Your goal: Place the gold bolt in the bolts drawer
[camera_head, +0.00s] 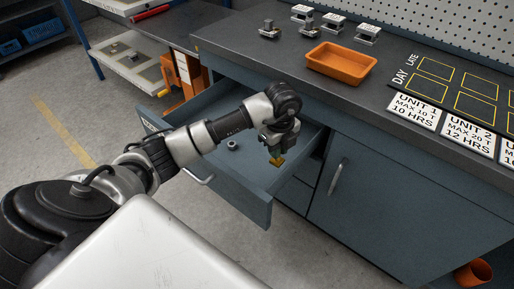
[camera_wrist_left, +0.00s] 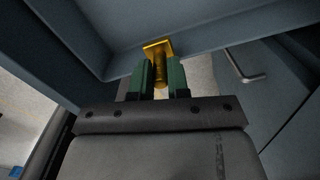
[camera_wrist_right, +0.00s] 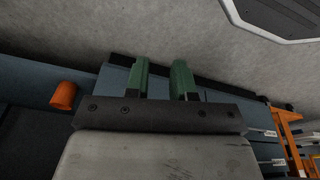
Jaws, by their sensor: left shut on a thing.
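The gold bolt (camera_head: 277,161) is held head-down in my left gripper (camera_head: 275,150). In the left wrist view the bolt (camera_wrist_left: 158,52) shows its square head, with its shank between the green fingers of my left gripper (camera_wrist_left: 160,78). An open blue-grey drawer (camera_head: 255,205) lies below. The bolt appears over or near the drawer's right side wall; its exact height above it is unclear. The drawer's label is mostly hidden by my left arm. My right gripper (camera_wrist_right: 161,80) is open and empty, seen only in the right wrist view, away from the bolt.
The worktop above bears an orange tray (camera_head: 341,64) and several metal parts on small stands. A closed cabinet door (camera_head: 375,195) is right of the drawer. An orange bin (camera_head: 473,272) stands at the lower right.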

